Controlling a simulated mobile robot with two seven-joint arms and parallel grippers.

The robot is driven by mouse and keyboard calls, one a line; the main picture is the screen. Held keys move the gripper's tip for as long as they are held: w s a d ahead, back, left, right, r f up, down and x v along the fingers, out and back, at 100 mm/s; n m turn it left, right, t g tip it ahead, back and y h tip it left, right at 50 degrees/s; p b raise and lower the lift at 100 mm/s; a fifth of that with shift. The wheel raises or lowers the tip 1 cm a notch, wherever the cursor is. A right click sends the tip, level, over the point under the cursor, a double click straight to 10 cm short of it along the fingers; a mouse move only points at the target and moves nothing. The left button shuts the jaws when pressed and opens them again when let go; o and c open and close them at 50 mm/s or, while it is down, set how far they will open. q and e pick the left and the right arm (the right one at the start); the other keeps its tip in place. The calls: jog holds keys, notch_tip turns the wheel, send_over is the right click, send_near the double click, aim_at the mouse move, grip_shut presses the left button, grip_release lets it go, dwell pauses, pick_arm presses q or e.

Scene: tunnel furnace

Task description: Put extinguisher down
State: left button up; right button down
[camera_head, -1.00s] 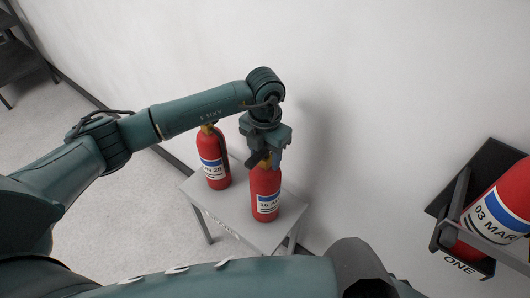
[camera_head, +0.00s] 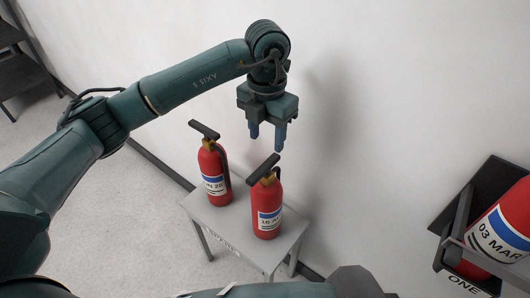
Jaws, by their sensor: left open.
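A red fire extinguisher (camera_head: 267,205) with a black handle and a blue and white label stands upright on a small grey table (camera_head: 225,228). A second red extinguisher (camera_head: 213,178) stands upright on the same table, just behind and to the left. My left gripper (camera_head: 267,145) is open and empty, with its fingers pointing down above the front extinguisher's handle and apart from it. My right gripper is not in view.
A third red extinguisher (camera_head: 500,232), labelled "03 MAR", sits in a dark wall bracket marked "ONE" (camera_head: 462,284) at the right. A white wall (camera_head: 390,120) runs close behind the table. A dark shelf (camera_head: 22,62) stands at the far left.

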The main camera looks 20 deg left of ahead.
pick_arm(q)
jog(key=shift+r, duration=0.15)
jog(key=s+d+f+m+g+h, duration=0.1)
jog(key=s+d+g+h, duration=0.2)
jog(key=s+d+h, duration=0.45)
jog(key=s+d+f+m+g+h, duration=0.15)
jog(key=s+d+h, duration=0.3)
jog(key=d, duration=0.55)
notch_tip(320, 180, up, 6)
jog(key=s+d+n+h, duration=0.3)
jog(key=n+h, duration=0.2)
jog(key=h, duration=0.2)
jog(key=w+a+f+n+t+y, duration=0.2)
jog(key=w+a+n+t+y, duration=0.3)
jog(key=n+t, duration=0.7)
jog(key=w+a+f+n+t+y, duration=0.25)
jog(key=a+n+t, duration=0.35)
jog(key=n+t, duration=0.65)
jog(key=s+a+f+n+g+y, duration=0.3)
jog(key=s+a+f+n+g, duration=0.1)
jog(key=f, duration=0.4)
jog(key=s+a+f+n+g+y, duration=0.3)
jog(key=s+f+n, duration=0.3)
jog(key=f, duration=0.3)
jog(key=shift+a+f+n+g+y, duration=0.15)
jog(key=shift+a+n+g+y, duration=0.3)
jog(key=shift+g, duration=0.35)
